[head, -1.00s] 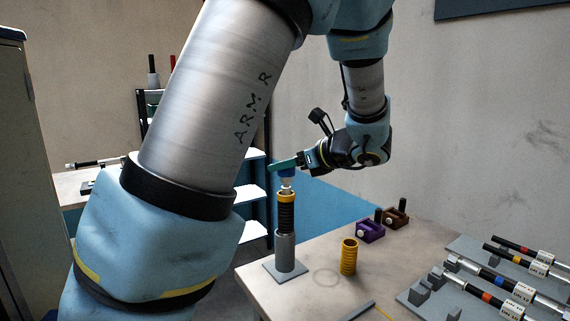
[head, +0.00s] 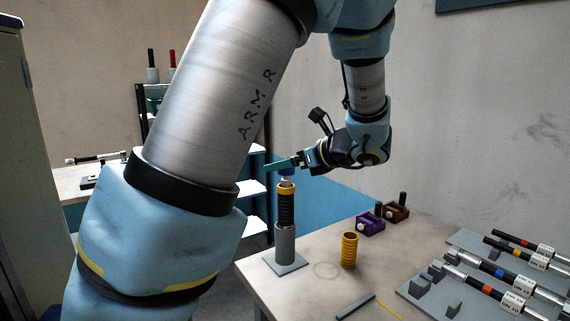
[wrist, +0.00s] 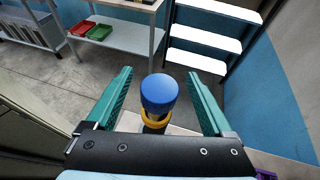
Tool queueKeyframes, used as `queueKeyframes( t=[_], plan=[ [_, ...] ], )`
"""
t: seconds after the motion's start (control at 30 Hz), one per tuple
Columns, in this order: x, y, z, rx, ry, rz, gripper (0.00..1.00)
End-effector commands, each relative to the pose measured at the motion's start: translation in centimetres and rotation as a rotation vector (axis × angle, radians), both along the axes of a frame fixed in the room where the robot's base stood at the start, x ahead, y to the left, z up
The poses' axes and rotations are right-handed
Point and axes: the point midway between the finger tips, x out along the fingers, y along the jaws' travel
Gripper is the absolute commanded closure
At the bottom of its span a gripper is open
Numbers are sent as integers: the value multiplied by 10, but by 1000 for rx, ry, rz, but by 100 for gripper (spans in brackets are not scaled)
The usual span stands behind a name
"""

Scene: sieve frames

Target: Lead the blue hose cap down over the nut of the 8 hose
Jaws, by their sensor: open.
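The blue hose cap (wrist: 159,92) stands between my open jaws in the wrist view, with a gap on both sides. In the head view the cap (head: 287,171) shows only partly behind a teal finger. It sits at the top of the upright hose (head: 287,209), over the pale nut (head: 287,182), part of which still shows below it. A yellow ring (head: 287,189) is under the nut; it also shows in the wrist view (wrist: 155,125). How far the cap covers the nut is hard to tell. My gripper (head: 284,163) is open around the cap.
The hose stands in a grey holder (head: 286,246) near the table's left edge. A yellow ribbed cylinder (head: 349,250), a purple block (head: 370,224) and a brown block (head: 396,212) stand to its right. Racks of hoses (head: 515,275) fill the right side. A shelf (wrist: 206,40) is behind.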

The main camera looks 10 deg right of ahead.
Motion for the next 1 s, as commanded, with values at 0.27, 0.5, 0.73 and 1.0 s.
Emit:
queueKeyframes(
  t=[0.27, 0.5, 0.73, 1.0],
  plan=[
    [-5, -5, 2, -3, -1, -2, 14],
    [-36, -31, 17, -4, -1, -4, 14],
    [-65, -55, 32, -3, -1, -2, 14],
    [-77, -64, 40, 0, 0, -1, 14]
  ],
)
